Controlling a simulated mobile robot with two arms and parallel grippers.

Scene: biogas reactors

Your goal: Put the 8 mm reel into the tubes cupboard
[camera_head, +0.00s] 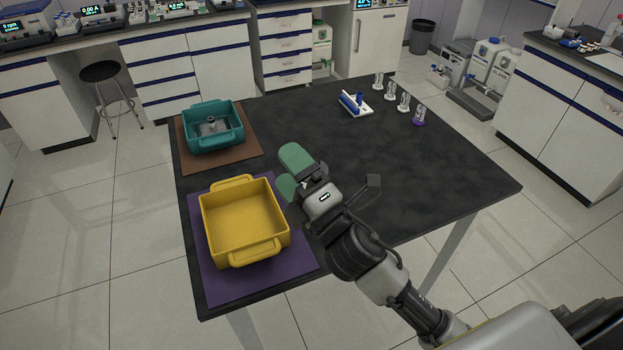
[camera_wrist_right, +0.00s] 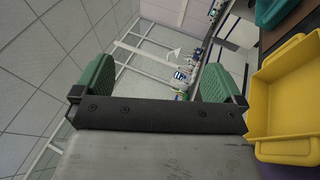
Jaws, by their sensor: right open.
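My right gripper (camera_head: 291,173) is open and empty, above the dark table (camera_head: 440,190) beside the yellow tray. Its two green fingers stand apart in the right wrist view (camera_wrist_right: 156,85), with nothing between them. I cannot pick out a reel marked 8 mm in either view. A cupboard marked for tubes cannot be told apart either; white cabinets (camera_head: 160,73) with blue-edged fronts line the back wall. My left gripper is not in view.
The yellow tray (camera_head: 240,262) is empty on a purple mat (camera_head: 210,285). A teal tray (camera_head: 190,147) holds a grey metal item (camera_head: 211,126). A white rack (camera_head: 355,111) with blue items and several small clear vessels (camera_head: 404,103) stand at the table's back right.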

